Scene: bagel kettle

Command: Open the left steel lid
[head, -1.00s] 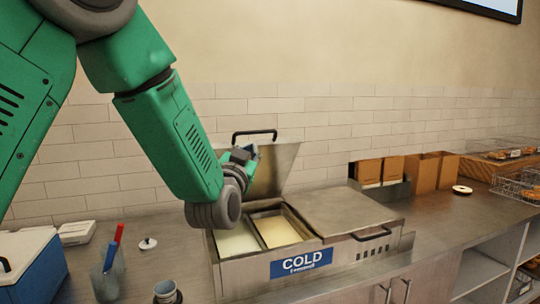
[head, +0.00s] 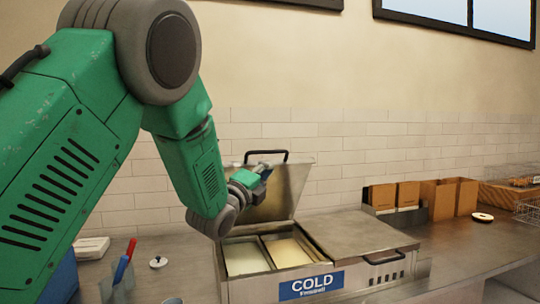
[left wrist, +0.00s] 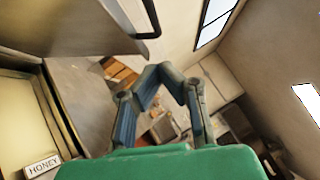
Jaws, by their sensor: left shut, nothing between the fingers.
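The left steel lid (head: 290,192) stands raised and tilted back on the cold unit (head: 345,282), with its dark handle (head: 267,153) along the top edge. Two pans (head: 246,257) with pale contents show below it. My left gripper (head: 266,171) is in front of the raised lid, just below the handle; whether it touches the lid I cannot tell. In the left wrist view the fingers (left wrist: 157,72) meet at the tips with nothing between them, and the handle (left wrist: 150,20) shows beyond them. My right gripper is not in view.
The right lid (head: 357,232) lies closed beside the open pans, with its own handle (head: 391,256) at the front. Cardboard boxes (head: 438,198) stand at the back right. A cup with red and blue utensils (head: 120,280) stands at the left.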

